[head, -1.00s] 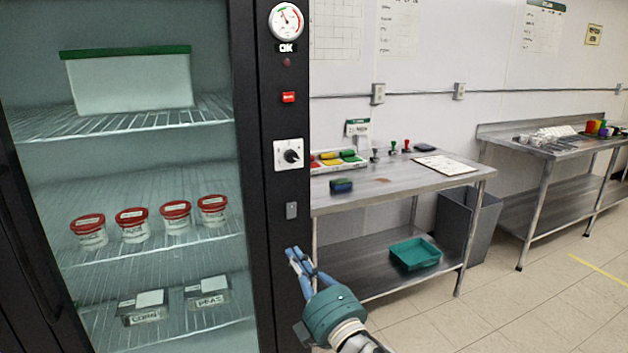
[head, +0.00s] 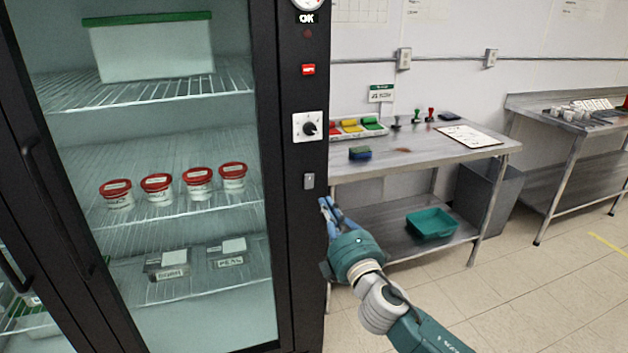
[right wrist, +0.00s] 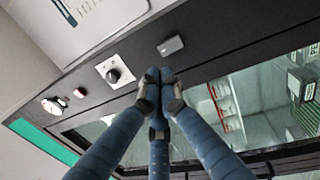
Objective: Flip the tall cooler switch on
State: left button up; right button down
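The tall cooler (head: 290,262) has a black frame and a glass door. Its small grey switch (head: 308,181) sits on the front post, below a white plate with a black knob (head: 309,128). I cannot tell which way the switch is set. My right gripper (head: 325,204), with blue fingers, is just below and right of the switch in the head view. In the right wrist view, the three fingertips (right wrist: 159,84) are drawn together with nothing between them. The switch (right wrist: 171,45) is above them there and looks untouched. My left gripper is out of view.
A red label (head: 308,70) and a gauge (head: 306,4) are higher on the post. A steel table (head: 440,165) stands right of the cooler, with a teal tray (head: 432,223) on its lower shelf. A grey bin (head: 489,193) stands beyond. The floor in front is open.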

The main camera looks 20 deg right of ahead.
aim_at(311, 176)
jog(key=w, duration=0.3)
jog(key=w+r, duration=0.1)
jog(key=w, duration=0.2)
jog(key=w+p, duration=0.1)
jog(key=w, duration=0.3)
jog(key=shift+a+r, duration=0.15)
jog(key=shift+a, duration=0.05)
jog(key=shift+r+p, duration=0.15)
jog(key=shift+p, duration=0.3)
jog(key=p, duration=0.2)
jog(key=shift+w+r+g+p, duration=0.25)
jog(key=shift+r+g+p, duration=0.05)
jog(key=shift+r+p, duration=0.1)
jog(key=shift+s+f+b, duration=0.1)
jog(key=shift+f+b, duration=0.3)
jog(key=shift+b, duration=0.05)
jog(key=shift+f, duration=0.1)
